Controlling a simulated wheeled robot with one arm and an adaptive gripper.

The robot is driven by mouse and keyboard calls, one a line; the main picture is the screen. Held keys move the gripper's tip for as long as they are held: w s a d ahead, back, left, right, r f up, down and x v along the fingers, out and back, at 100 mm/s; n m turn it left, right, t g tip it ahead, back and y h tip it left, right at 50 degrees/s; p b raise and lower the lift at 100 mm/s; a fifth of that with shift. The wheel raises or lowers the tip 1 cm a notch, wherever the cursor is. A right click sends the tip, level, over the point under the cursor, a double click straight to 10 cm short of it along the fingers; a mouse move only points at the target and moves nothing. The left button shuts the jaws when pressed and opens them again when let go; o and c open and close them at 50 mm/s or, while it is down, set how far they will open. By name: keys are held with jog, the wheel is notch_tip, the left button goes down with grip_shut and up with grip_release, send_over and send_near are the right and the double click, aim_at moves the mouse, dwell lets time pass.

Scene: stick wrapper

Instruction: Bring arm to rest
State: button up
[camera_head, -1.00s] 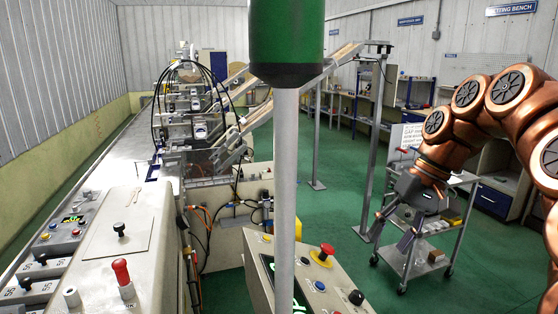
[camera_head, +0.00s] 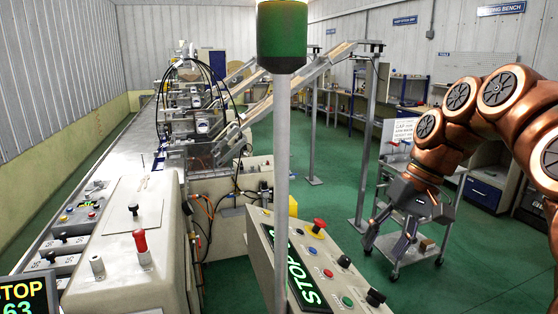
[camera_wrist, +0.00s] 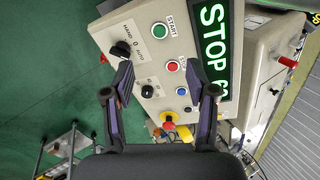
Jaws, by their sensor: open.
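My arm with copper-coloured joints comes in from the right in the head view. My gripper (camera_head: 388,243) hangs from it, pointing down and to the left, to the right of the control panel (camera_head: 262,215). It is open and empty. In the wrist view my gripper (camera_wrist: 163,95) shows two dark fingers spread apart. The panel (camera_wrist: 184,22) lies beyond them, with a green START button (camera_wrist: 160,31), a red button (camera_wrist: 173,65), black knobs (camera_wrist: 148,91) and a lit STOP display (camera_wrist: 215,45). I see no contact with the panel.
A pole with a green top (camera_head: 282,38) stands beside the panel. A red and yellow emergency stop (camera_head: 317,228) sits on the panel. The long wrapping machine (camera_head: 118,225) fills the left. A wheeled cart (camera_head: 455,181) stands behind my gripper. Green floor (camera_head: 340,195) is clear between.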

jog(key=s+a+f+g+h+b, duration=0.1)
jog(key=s+f+h+b, duration=0.3)
jog(key=s+f, duration=2)
jog(key=shift+s+a+f+h+b, duration=0.15)
jog(key=shift+s+f+h+b, duration=0.15)
jog(key=shift+s+b, duration=0.65)
jog(key=shift+c, duration=0.2)
